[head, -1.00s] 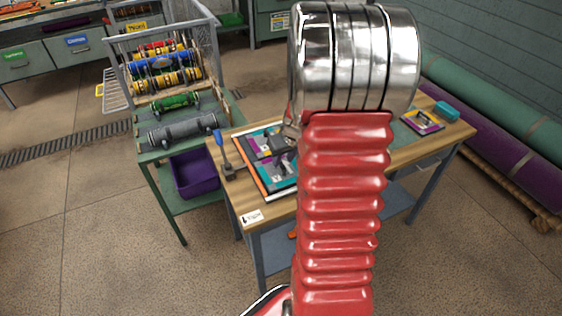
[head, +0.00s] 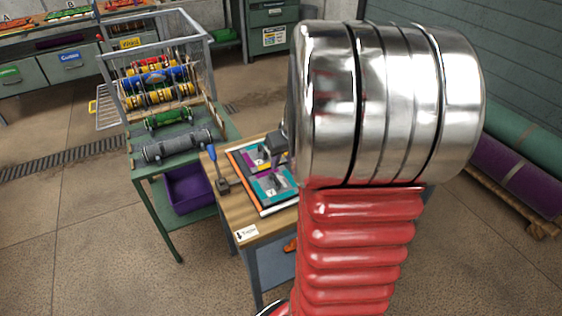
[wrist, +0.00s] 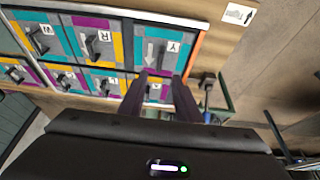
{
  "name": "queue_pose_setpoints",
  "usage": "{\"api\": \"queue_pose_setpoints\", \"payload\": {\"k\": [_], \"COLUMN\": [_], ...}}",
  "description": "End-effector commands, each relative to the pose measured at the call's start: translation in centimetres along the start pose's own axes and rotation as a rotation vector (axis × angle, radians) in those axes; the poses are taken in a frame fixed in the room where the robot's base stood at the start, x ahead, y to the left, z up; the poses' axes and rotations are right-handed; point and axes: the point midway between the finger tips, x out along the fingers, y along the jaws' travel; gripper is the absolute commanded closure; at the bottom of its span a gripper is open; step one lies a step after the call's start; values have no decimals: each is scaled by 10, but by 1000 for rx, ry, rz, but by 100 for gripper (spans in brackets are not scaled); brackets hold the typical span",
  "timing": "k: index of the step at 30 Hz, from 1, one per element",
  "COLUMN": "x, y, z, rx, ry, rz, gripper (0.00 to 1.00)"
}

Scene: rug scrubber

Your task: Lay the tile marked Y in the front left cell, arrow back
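The tile marked Y (wrist: 172,48) lies in the front left cell of a framed tile tray (head: 262,212), the corner nearest the "Front" label. Its light arrow points down in the wrist view, away from the label, toward the back. The tile also shows in the head view (head: 284,184), beside the tray's orange left edge. I cannot tell whether it sits fully flush. My gripper (wrist: 162,75) is open, its two dark fingers apart with no tile visibly held, over the back side of tile Y and the tile marked X (wrist: 153,88) behind it.
More marked tiles, including R (wrist: 103,38), fill the tray's other cells. A blue-handled tool (head: 219,180) stands on the table left of the tray. A green cart (head: 152,205) with rollers and a purple bin (head: 188,190) is close on the left. My arm hides the table's right side.

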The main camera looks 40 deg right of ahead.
Motion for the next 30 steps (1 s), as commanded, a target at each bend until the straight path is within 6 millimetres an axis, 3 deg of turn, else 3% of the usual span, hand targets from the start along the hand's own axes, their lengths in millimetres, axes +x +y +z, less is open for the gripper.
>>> {"api": "queue_pose_setpoints", "payload": {"k": [16,20,23,30], "x": [0,-4,-15,-56], "y": [0,-8,-26,-96], "z": [0,-1,-3,3], "rx": [-1,-8,-24,-86], "ry": [0,3,9,23], "rz": [0,-3,-9,-36], "gripper": [69,69,69,69]}}
